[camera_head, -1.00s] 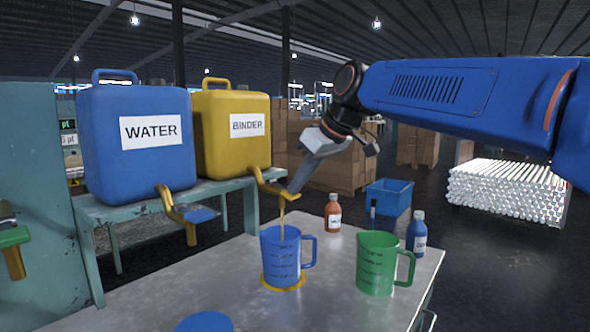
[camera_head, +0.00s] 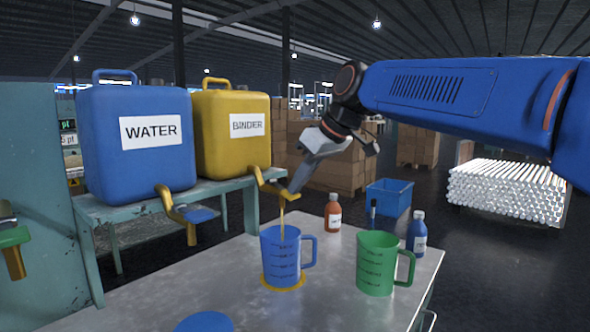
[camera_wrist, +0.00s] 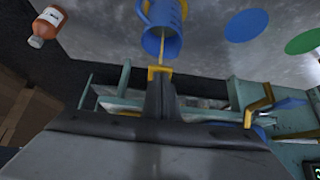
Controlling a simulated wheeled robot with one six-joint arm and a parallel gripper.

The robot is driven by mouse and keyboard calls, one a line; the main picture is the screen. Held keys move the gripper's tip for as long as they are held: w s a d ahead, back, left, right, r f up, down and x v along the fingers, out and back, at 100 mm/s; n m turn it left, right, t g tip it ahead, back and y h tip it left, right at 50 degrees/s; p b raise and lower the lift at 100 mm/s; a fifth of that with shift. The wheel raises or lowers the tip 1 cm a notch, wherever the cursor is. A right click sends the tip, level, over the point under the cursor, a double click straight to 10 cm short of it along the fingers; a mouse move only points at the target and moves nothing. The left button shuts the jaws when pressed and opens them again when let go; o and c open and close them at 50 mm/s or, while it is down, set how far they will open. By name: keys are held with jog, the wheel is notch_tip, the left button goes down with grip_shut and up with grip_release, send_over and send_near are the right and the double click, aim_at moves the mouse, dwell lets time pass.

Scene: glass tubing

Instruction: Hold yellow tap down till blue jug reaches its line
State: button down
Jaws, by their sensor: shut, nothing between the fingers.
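The yellow tap (camera_head: 270,184) sticks out from the yellow BINDER container (camera_head: 232,140) on the shelf. My gripper (camera_head: 292,190) is shut and empty, its tips resting on the end of the tap lever. A thin amber stream (camera_head: 282,222) falls from the tap into the blue jug (camera_head: 281,262). The jug stands upright on a yellow disc (camera_head: 282,288) on the table, handle to the right. It carries dark graduation marks; I cannot make out the liquid level or a target line. The wrist view shows the jug (camera_wrist: 160,42) beyond the gripper tips (camera_wrist: 160,78).
A green jug (camera_head: 374,266) stands to the right, near an orange bottle (camera_head: 333,215) and a blue bottle (camera_head: 417,236). The blue WATER container (camera_head: 135,145) with its own tap (camera_head: 172,208) is at left. A blue disc (camera_head: 204,323) lies at the table's front.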

jog(key=shift+r, duration=0.15)
dwell(0.4)
jog(key=shift+r, duration=0.65)
jog(key=s+d+r, duration=0.1)
jog(key=d+r, duration=0.1)
jog(key=r, duration=0.4)
jog(key=s+d+r, duration=0.1)
jog(key=s+r, duration=0.1)
jog(key=r, duration=0.5)
jog(key=shift+d, duration=0.4)
